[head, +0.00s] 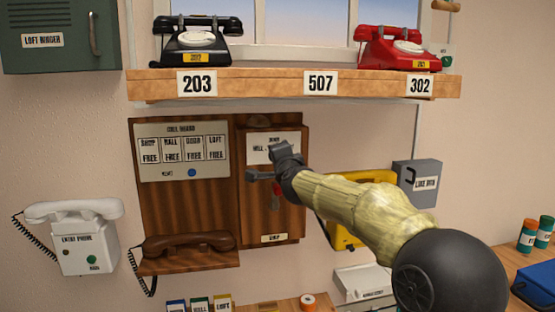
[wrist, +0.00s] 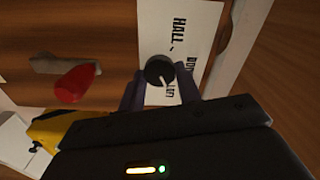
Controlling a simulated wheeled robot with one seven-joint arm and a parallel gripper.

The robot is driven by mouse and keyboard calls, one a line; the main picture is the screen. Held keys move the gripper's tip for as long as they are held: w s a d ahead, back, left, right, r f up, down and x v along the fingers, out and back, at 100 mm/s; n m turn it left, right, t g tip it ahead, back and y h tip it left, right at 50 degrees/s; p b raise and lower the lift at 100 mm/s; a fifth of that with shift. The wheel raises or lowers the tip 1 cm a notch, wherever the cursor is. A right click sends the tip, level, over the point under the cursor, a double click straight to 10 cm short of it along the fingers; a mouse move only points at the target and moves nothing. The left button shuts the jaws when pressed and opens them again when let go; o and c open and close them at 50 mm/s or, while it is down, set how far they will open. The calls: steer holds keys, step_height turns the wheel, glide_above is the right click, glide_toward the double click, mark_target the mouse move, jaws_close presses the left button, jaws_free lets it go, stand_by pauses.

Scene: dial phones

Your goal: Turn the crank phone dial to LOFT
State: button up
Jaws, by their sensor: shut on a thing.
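The crank phone (head: 275,215) is a tall wooden box on the wall panel, with a white label plate (head: 258,146) near its top. My gripper (head: 284,154) is at this plate and hides its right part and the dial. In the wrist view the dial (wrist: 158,70) is a round black knob with a white pointer line, between the two fingers of my gripper (wrist: 159,88). The fingers are shut on it. The pointer slants down toward the partly hidden LOFT marking (wrist: 168,88); exact alignment cannot be told. HALL (wrist: 178,30) stands above the knob, DOOR to its right.
The crank's red handle (wrist: 78,84) is beside my gripper, below the plate. A call board (head: 183,151) and brown handset (head: 188,243) are to the left. A yellow phone (head: 343,238) is behind my arm. A shelf (head: 290,84) with two phones is above.

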steer(key=o, duration=1)
steer(key=shift+f, duration=0.1)
steer(key=shift+c, duration=0.2)
steer(key=b+v, duration=1)
steer(key=v, duration=0.7)
steer(key=shift+s+b, duration=0.2)
steer(key=shift+b, duration=0.15)
steer(key=shift+d, duration=0.1)
